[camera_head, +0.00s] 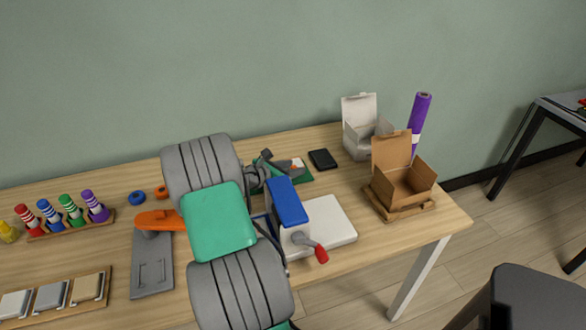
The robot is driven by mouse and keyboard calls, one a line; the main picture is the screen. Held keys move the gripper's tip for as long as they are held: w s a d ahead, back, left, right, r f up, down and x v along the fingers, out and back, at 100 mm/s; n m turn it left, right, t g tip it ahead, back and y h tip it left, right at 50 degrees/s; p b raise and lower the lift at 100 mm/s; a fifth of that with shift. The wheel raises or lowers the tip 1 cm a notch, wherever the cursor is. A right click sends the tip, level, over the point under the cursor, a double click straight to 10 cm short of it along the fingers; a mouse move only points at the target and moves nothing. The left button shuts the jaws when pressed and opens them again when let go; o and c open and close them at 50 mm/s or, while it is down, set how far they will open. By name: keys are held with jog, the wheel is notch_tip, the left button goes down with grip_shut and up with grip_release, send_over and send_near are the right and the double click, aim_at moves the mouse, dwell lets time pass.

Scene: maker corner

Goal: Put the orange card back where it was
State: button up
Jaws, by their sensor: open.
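My gripper (280,163) is open over a green flat piece (304,177) at the back middle of the table, partly hidden by my own arm. A small orange patch (298,167) with a pale part beside it shows right at the fingertips; it may be the orange card. I cannot tell whether it touches the fingers or lies on the green piece. No other orange card is clear in view.
A blue device with a red-tipped crank (290,205) stands by a white board (325,222). A black slab (322,159), a white box (365,139), an open cardboard box (405,187) and a purple roll (420,115) are to the right. An orange-handled tool (158,219) is left.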

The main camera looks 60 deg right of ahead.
jog(key=p+v, duration=0.1)
jog(key=v, duration=1)
jog(key=shift+a, duration=0.2)
